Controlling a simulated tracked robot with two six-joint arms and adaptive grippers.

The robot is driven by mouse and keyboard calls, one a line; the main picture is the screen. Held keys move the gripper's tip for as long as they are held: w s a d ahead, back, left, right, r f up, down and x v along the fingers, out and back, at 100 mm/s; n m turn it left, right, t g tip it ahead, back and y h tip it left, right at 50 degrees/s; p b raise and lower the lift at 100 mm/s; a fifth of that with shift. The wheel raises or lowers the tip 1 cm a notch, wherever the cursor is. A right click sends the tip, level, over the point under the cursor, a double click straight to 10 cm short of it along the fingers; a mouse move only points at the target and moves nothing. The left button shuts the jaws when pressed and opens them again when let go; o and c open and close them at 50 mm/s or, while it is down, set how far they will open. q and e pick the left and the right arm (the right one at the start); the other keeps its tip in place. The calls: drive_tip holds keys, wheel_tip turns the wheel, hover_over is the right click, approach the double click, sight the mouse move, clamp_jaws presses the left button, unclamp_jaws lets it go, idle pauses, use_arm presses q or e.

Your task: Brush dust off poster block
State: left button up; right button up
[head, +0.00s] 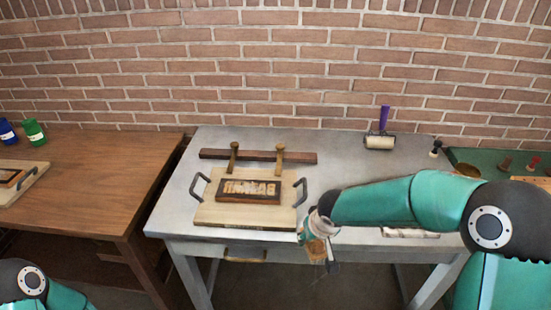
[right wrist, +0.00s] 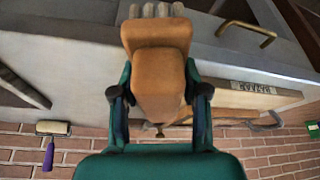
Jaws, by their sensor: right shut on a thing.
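The poster block (head: 248,191) is a dark block with raised pale reversed letters. It lies on a light wooden board (head: 225,215) with two dark handles on the grey table. Its lettered face also shows at the right in the right wrist view (right wrist: 252,87). My right gripper (head: 308,232) is at the table's front edge, right of and nearer than the board. It is shut on a wooden brush (right wrist: 157,65) with grey bristles (right wrist: 156,10); the brush also shows in the head view (head: 317,250). The brush is apart from the block. My left gripper is out of view.
A dark bar (head: 258,156) with two brass-coloured posts lies behind the board. A roller with a purple handle (head: 380,140) stands at the back right of the grey table (head: 340,165). A brown table (head: 95,170) with blue and green jars is at left.

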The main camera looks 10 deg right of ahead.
drive_tip(key=shift+s+d, duration=0.1)
drive_tip(key=shift+d, duration=0.2)
